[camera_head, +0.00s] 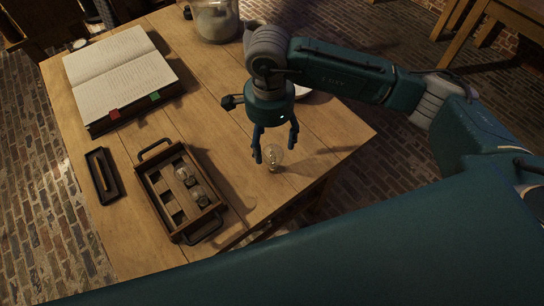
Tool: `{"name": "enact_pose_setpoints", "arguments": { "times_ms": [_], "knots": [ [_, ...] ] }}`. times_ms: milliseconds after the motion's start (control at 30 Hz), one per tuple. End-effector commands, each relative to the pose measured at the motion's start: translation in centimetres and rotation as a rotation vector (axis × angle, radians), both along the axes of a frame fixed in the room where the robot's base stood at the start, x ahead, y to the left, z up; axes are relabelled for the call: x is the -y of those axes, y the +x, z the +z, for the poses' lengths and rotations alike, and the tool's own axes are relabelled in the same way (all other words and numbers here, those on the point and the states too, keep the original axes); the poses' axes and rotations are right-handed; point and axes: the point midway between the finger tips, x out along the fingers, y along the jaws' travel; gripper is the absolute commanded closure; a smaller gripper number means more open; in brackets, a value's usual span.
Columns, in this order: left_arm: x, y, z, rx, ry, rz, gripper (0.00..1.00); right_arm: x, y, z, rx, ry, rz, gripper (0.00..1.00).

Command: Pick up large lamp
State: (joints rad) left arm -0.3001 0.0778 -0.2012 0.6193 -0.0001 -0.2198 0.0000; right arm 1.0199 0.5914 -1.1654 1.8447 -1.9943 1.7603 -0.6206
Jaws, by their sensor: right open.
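A large clear lamp bulb (273,157) stands on the wooden table near its right front edge. My right gripper (274,152) points down right at the lamp, its two fingers apart, one on each side of the bulb's top in this view. I cannot tell whether the fingers touch the glass. My left gripper does not show.
A wooden tray (152,181) with metal handles holds smaller bulbs to the left. A small dark tray (94,169), an open book (118,68) and a glass jar (214,20) also sit on the table (120,235). A white dish (301,92) is partly hidden behind my right gripper.

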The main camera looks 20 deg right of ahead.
Motion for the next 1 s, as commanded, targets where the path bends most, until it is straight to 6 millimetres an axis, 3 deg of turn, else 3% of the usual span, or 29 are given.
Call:
{"name": "enact_pose_setpoints", "arguments": {
  "times_ms": [200, 367, 633, 933, 1000],
  "knots": [
    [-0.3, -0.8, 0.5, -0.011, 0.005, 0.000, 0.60, -0.1, -0.2, -2.9, -0.004, 0.003, 0.000, 0.32],
    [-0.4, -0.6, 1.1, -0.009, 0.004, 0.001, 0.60, 0.1, -0.3, -3.9, -0.005, 0.004, -0.001, 0.32],
    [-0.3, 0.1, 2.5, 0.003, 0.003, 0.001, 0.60, 0.5, -0.6, -7.8, -0.004, 0.005, 0.000, 0.32],
    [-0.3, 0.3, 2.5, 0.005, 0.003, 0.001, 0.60, 0.5, -0.5, -8.5, -0.001, 0.007, 0.001, 0.32],
    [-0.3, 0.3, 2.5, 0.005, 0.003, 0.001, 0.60, 0.5, -0.5, -8.4, -0.001, 0.007, 0.001, 0.44]
  ]
}}
